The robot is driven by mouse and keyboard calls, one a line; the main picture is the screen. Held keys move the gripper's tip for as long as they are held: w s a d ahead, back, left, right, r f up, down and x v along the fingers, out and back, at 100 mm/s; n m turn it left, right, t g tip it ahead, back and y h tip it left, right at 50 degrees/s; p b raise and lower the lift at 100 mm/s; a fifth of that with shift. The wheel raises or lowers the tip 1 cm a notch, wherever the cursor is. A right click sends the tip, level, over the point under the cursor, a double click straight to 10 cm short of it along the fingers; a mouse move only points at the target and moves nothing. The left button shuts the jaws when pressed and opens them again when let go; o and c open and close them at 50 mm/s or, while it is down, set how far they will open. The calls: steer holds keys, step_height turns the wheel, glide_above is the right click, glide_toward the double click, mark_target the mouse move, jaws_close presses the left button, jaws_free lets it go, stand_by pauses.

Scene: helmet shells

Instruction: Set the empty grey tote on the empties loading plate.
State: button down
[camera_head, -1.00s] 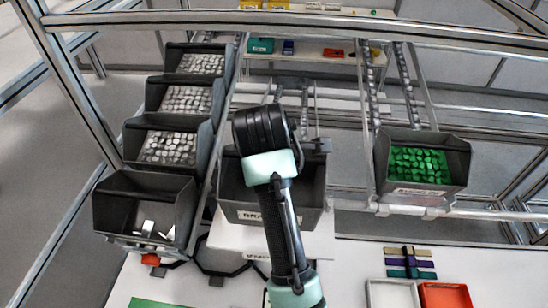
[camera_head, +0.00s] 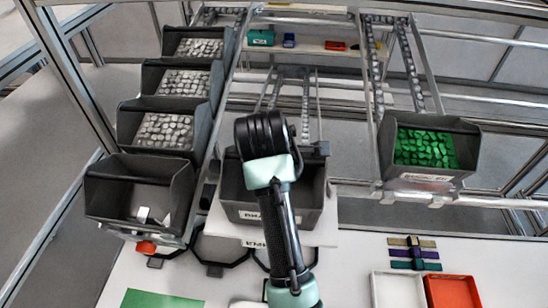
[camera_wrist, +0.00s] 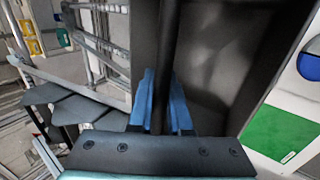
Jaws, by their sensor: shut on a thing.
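The grey tote (camera_head: 308,205) is in the middle of the head view, upright, with a partly hidden label on its front. Its inside looks empty in the wrist view (camera_wrist: 215,60). My gripper (camera_wrist: 162,95) is shut on the tote's rim wall, with a blue finger on each side; in the head view my arm hides the fingers. A white plate (camera_head: 326,238) lies below the tote, with a partly hidden label on its front edge. I cannot tell whether the tote touches it.
Grey bins with pale parts (camera_head: 165,130) step up at the left; a front-left bin (camera_head: 110,200) holds a few white pieces. A bin of green parts (camera_head: 430,150) hangs at the right. White (camera_head: 398,290) and orange (camera_head: 452,291) trays and coloured strips (camera_head: 413,253) lie front right.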

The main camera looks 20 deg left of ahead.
steer(key=shift+f+b, duration=0.3)
steer(key=shift+f, duration=0.15)
stand_by(0.3)
steer(key=c, duration=0.8)
jaws_free()
steer(key=shift+o, duration=0.2)
steer(key=shift+s+r, duration=0.1)
steer(key=p+v, duration=0.1)
steer(key=v, duration=1.1)
steer(key=shift+d+r, duration=0.15)
steer(key=shift+r, duration=0.25)
steer(key=shift+s, duration=0.15)
